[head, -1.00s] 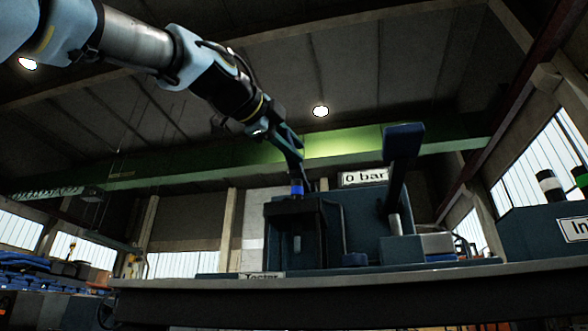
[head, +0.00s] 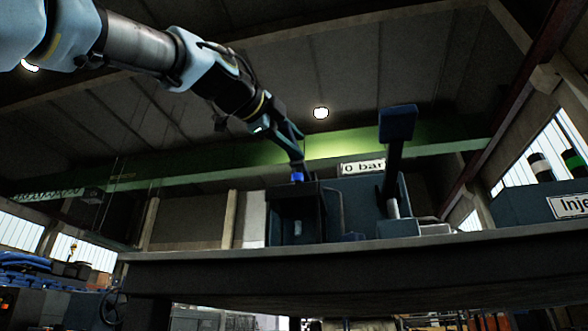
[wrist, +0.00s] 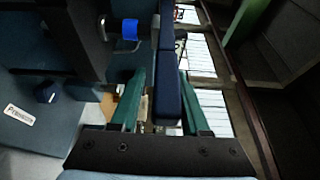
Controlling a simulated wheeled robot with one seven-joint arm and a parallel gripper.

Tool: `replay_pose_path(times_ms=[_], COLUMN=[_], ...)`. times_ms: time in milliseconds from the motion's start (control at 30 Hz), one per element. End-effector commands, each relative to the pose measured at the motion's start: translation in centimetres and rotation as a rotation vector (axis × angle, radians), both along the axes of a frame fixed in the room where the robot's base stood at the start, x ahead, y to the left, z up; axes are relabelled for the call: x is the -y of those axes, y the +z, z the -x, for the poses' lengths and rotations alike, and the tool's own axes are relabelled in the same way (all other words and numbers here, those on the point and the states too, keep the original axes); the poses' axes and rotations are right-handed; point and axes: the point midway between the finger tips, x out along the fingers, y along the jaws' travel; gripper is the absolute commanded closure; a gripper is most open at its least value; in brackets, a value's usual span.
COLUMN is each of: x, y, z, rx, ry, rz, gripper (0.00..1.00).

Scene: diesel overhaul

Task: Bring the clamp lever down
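A tall lever with a dark blue pad (head: 398,123) stands nearly upright on the tester bench's right side in the head view. A shorter dark fixture with a bright blue cap (head: 297,177) stands to its left; the cap also shows in the wrist view (wrist: 130,29). I cannot tell for certain which is the clamp lever. My gripper (head: 297,160) is just above the blue cap in the head picture. In the wrist view its green fingers (wrist: 168,76) are apart, with a dark blue bar (wrist: 168,100) showing between them. Whether they touch it is unclear.
The bench edge (head: 450,243) runs across below the tester. A dark box with a label (head: 570,206) and bottle-like tops stands at the right. The space above the bench left of my gripper looks clear.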

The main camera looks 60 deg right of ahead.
Motion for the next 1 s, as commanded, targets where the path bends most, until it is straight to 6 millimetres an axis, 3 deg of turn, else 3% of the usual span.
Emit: replay_pose_path(times_ms=[167, 467, 1000], x=[0.0, -0.4, -9.4], y=[0.0, 0.1, -0.1], z=[0.0, -0.1, -0.7], rx=[-0.001, -0.001, -0.001], ry=[0.000, 0.001, 0.002], rz=[0.001, 0.005, 0.004], gripper=[0.39, 0.39, 0.39])
